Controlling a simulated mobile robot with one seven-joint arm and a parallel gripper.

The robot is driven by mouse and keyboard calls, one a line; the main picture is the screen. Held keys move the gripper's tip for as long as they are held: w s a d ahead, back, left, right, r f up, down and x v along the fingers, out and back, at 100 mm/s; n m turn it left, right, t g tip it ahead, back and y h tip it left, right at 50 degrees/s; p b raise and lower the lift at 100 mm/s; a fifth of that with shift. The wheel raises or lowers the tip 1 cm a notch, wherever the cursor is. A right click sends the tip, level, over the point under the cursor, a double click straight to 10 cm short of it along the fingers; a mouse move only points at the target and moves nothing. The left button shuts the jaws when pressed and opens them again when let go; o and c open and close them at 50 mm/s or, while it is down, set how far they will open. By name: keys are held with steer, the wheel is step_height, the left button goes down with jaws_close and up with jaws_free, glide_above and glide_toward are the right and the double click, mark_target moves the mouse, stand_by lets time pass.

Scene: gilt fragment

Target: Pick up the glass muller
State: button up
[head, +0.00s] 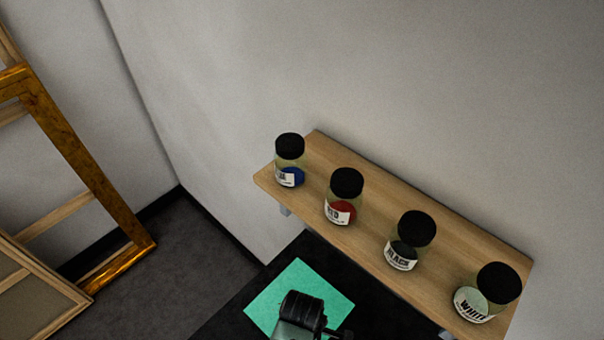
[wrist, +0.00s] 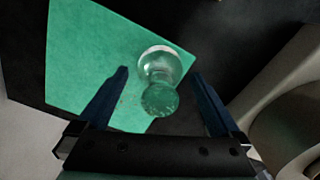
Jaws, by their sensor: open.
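The clear glass muller (wrist: 160,68) shows in the wrist view, over the green sheet and close to its right edge. Its rounded, green-tinted knob points toward the camera. My gripper (wrist: 160,74) is open, with one blue finger to the left of the muller and the other to its right. Gaps show on both sides, and I cannot tell the depth between fingertips and glass. The muller is not visible in the head view, where my dark wrist covers part of the green sheet (head: 268,300).
The sheet lies on a black tabletop (head: 310,250). Above it, a wooden wall shelf (head: 318,143) holds jars labelled red (head: 344,195), black (head: 411,240) and white (head: 486,292), plus a blue one (head: 290,160). A gilt frame (head: 90,180) leans at the left.

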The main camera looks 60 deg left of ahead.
steer(key=shift+c, duration=0.3)
steer(key=shift+s, duration=0.1)
jaws_close()
step_height(320, 180, up, 10)
steer(key=shift+r+b, duration=0.1)
steer(key=shift+b, duration=0.4)
